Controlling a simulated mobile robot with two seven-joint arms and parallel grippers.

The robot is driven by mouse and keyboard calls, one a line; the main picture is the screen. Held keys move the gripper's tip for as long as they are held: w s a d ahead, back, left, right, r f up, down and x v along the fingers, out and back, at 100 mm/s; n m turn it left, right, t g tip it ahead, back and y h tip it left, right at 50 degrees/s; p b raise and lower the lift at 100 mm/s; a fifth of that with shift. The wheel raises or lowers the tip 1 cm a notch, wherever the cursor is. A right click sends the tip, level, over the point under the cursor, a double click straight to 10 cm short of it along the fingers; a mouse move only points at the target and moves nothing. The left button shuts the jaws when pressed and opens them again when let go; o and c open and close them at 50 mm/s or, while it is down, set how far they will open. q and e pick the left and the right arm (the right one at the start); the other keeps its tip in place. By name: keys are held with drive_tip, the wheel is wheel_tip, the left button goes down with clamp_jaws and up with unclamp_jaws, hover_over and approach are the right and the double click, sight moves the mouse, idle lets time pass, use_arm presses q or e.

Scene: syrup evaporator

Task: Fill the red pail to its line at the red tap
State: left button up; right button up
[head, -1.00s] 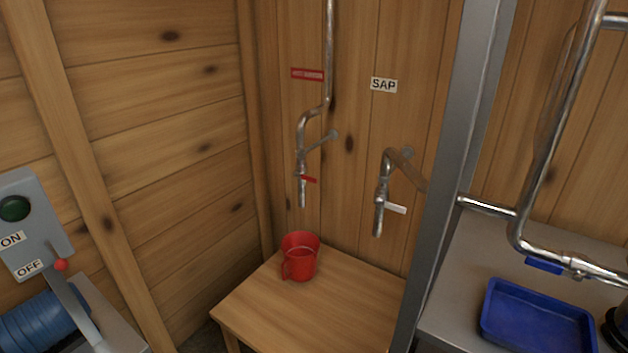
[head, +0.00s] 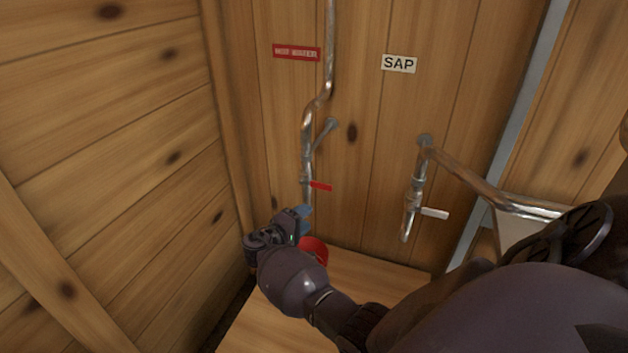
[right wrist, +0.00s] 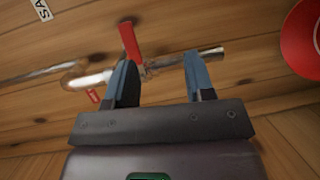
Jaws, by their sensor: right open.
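The red tap's pipe (head: 308,150) comes down the wood wall, with a red lever (head: 320,187) near its lower end. The red pail (head: 315,249) stands below it on the wooden table, mostly hidden behind my right arm. In the right wrist view the pail (right wrist: 302,40) shows at the upper right; its inside and line cannot be made out. My right gripper (head: 300,216) is open near the tap's lower end. In the right wrist view its fingers (right wrist: 160,78) are apart, with the red lever (right wrist: 132,42) just beyond the left finger; contact cannot be told. My left gripper is not in view.
A second tap (head: 412,200) with a white lever hangs to the right under a SAP sign (head: 398,64). A red sign (head: 297,53) is beside the first pipe. The wooden table (head: 355,285) has bare room right of the pail. A plank wall closes the left.

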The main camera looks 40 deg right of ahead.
sight(321, 187)
wheel_tip(321, 187, up, 4)
drive_tip(key=w+g+h, duration=0.1)
drive_tip(key=w+h, duration=0.1)
drive_tip(key=w, duration=0.1)
drive_tip(key=shift+m, duration=0.4)
drive_tip(key=d, duration=1)
drive_tip(key=shift+w+d+f, duration=0.1)
drive_tip(key=shift+w+d, duration=0.05)
drive_tip(key=shift+w, duration=0.15)
clamp_jaws()
